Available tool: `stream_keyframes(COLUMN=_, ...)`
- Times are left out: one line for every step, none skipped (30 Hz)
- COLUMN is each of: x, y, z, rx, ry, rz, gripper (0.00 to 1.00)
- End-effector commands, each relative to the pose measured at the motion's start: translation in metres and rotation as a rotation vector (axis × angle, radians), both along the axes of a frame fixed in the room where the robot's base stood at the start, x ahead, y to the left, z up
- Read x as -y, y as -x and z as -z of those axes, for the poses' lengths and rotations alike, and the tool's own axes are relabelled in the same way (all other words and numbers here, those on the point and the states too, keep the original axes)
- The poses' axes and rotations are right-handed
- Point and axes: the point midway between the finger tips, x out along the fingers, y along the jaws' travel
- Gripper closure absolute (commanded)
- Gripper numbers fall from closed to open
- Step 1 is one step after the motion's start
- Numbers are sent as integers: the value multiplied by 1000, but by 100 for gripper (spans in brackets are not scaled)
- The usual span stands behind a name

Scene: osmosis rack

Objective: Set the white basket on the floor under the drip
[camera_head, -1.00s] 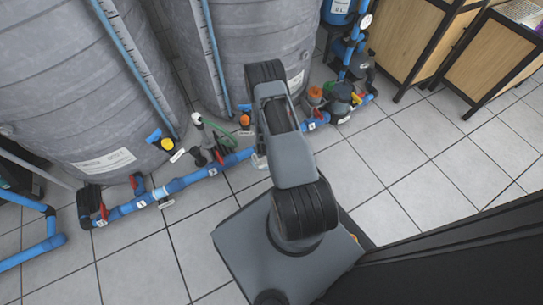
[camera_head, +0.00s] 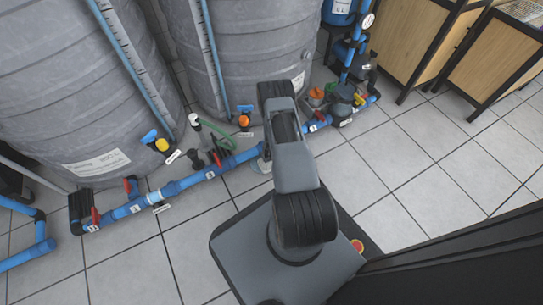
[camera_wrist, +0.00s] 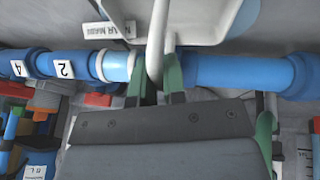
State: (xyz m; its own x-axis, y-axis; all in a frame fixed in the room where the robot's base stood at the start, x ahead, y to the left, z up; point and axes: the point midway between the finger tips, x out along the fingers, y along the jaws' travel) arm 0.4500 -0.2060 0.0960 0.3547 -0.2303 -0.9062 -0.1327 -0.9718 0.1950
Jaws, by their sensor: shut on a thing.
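My gripper (camera_wrist: 157,82) has its green fingers closed around the curved white handle (camera_wrist: 156,40) of the white basket (camera_wrist: 205,22). In the wrist view the basket's white body is cut off by the top edge, close to the blue pipe (camera_wrist: 235,74). In the head view my arm hides the gripper; a small pale piece (camera_head: 262,166) shows left of the arm by the pipe, probably part of the basket. I cannot tell whether the basket touches the floor. No drip can be made out.
Two large grey tanks (camera_head: 85,85) stand behind the blue floor pipe (camera_head: 190,181), which carries several valves. A pump assembly (camera_head: 343,98) stands to the right. Wooden cabinets (camera_head: 415,40) are at the back right. Tiled floor (camera_head: 375,165) is clear right of my arm.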

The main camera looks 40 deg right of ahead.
Motion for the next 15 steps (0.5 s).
stream_keyframes(x=0, y=0, z=-1, rx=1, ry=0, rz=0, gripper=100)
stream_keyframes(x=0, y=0, z=-1, rx=1, ry=0, rz=0, gripper=100)
stream_keyframes(x=0, y=0, z=-1, rx=1, ry=0, rz=0, gripper=100)
stream_keyframes(x=0, y=0, z=-1, rx=0, ry=0, rz=0, gripper=100)
stream_keyframes(x=0, y=0, z=-1, rx=0, ry=0, rz=0, gripper=100)
stream_keyframes(x=0, y=0, z=0, rx=0, ry=0, rz=0, gripper=100)
stream_keyframes(x=0, y=0, z=1, rx=0, ry=0, rz=0, gripper=100)
stream_keyframes(x=0, y=0, z=2, rx=0, ry=0, rz=0, gripper=100)
stream_keyframes(x=0, y=0, z=2, rx=0, ry=0, rz=0, gripper=86)
stream_keyframes(x=0, y=0, z=2, rx=0, ry=0, rz=0, gripper=83)
stream_keyframes(x=0, y=0, z=2, rx=0, ry=0, rz=0, gripper=81)
stream_keyframes(x=0, y=0, z=2, rx=0, ry=0, rz=0, gripper=77)
stream_keyframes(x=0, y=0, z=2, rx=0, ry=0, rz=0, gripper=74)
stream_keyframes(x=0, y=0, z=2, rx=0, ry=0, rz=0, gripper=71)
stream_keyframes(x=0, y=0, z=2, rx=0, ry=0, rz=0, gripper=67)
